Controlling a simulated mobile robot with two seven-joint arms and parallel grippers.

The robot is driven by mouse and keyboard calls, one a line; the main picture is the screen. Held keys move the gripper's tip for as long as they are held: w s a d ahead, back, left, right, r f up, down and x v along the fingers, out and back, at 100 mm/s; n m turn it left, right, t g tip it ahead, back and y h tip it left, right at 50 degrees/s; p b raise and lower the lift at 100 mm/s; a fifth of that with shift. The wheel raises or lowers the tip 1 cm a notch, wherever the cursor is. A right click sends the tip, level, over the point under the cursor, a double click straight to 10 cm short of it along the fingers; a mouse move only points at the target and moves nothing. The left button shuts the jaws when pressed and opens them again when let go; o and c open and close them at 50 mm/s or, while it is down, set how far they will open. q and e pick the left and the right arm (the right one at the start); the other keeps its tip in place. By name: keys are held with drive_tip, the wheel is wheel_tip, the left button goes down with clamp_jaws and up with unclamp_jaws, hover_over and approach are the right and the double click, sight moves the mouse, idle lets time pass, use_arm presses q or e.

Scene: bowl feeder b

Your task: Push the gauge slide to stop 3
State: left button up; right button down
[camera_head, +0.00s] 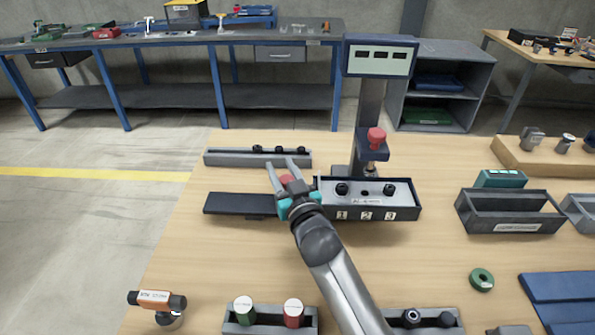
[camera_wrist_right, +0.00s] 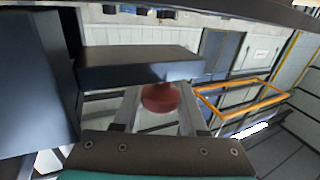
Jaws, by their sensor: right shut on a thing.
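The gauge block (camera_head: 410,212) is a dark tray-like fixture with plates 1, 2 and 3 on its front. It has two black knobs and a hole between them on top. A flat dark bar (camera_head: 235,204) extends from its left side. My right gripper (camera_head: 284,176) is at the block's left end, shut on a red knob (camera_head: 288,179). In the right wrist view the red knob (camera_wrist_right: 160,97) sits between the fingers, with a dark block (camera_wrist_right: 140,68) beyond it. The knob's base is hidden by the gripper. My left gripper is not in view.
A stand with a display box (camera_head: 380,57) and another red knob (camera_head: 376,136) rises behind the block. A grey rail (camera_head: 230,158) lies behind the bar. A grey bin (camera_head: 510,213) stands right. Capped cylinders (camera_head: 244,310) and a hammer-like tool (camera_head: 157,300) are in front.

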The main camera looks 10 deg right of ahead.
drive_tip(key=shift+c, duration=2.4)
unclamp_jaws()
drive_tip(key=shift+s, duration=0.15)
drive_tip(key=s+d+p, duration=0.1)
drive_tip(key=s, duration=1)
drive_tip(key=shift+s+d, duration=0.15)
drive_tip(key=shift+s, duration=0.2)
